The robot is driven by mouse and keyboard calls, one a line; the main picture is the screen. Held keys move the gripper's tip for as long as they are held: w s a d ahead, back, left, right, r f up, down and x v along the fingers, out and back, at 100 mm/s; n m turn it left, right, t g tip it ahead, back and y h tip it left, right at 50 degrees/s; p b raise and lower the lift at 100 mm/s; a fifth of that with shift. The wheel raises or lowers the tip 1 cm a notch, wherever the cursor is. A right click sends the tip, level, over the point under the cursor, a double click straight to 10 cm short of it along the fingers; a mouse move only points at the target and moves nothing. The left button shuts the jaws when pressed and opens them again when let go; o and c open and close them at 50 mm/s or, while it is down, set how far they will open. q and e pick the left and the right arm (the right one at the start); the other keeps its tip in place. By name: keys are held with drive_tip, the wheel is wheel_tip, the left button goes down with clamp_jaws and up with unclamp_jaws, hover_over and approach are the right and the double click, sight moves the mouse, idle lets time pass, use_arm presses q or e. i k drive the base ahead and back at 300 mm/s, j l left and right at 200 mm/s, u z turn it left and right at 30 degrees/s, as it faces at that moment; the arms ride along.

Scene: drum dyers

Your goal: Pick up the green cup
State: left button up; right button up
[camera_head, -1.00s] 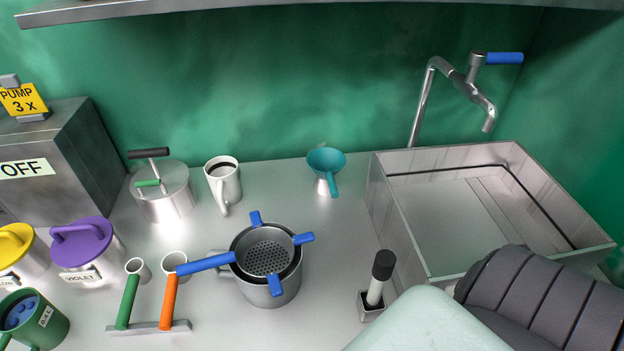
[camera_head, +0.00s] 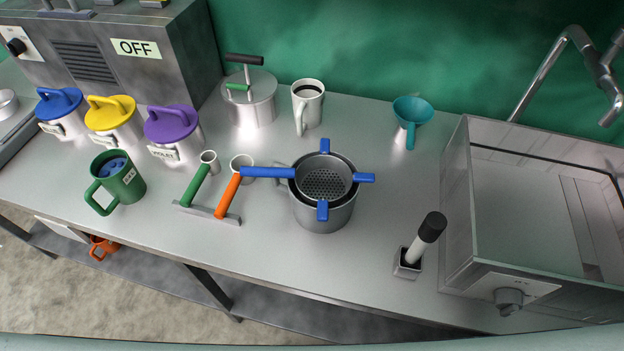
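The green cup (camera_head: 124,184) stands upright on the metal counter (camera_head: 262,262), near its front edge at the left. Its handle points to the lower left, a white label is on its right side, and blue contents show inside. Neither of my grippers is in the camera_head view.
Blue (camera_head: 60,103), yellow (camera_head: 111,112) and violet (camera_head: 172,125) lidded pots stand behind the cup. A rack with green and orange handled scoops (camera_head: 207,211) lies to its right. A pot with a blue-handled strainer (camera_head: 322,212) and a sink (camera_head: 460,215) are farther right.

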sight(113, 170)
drive_tip(key=j+u, duration=0.35)
drive_tip(key=u, duration=0.15)
drive_tip(key=i+j+u, duration=0.1)
drive_tip(key=j+u, duration=0.25)
drive_tip(key=u, duration=0.15)
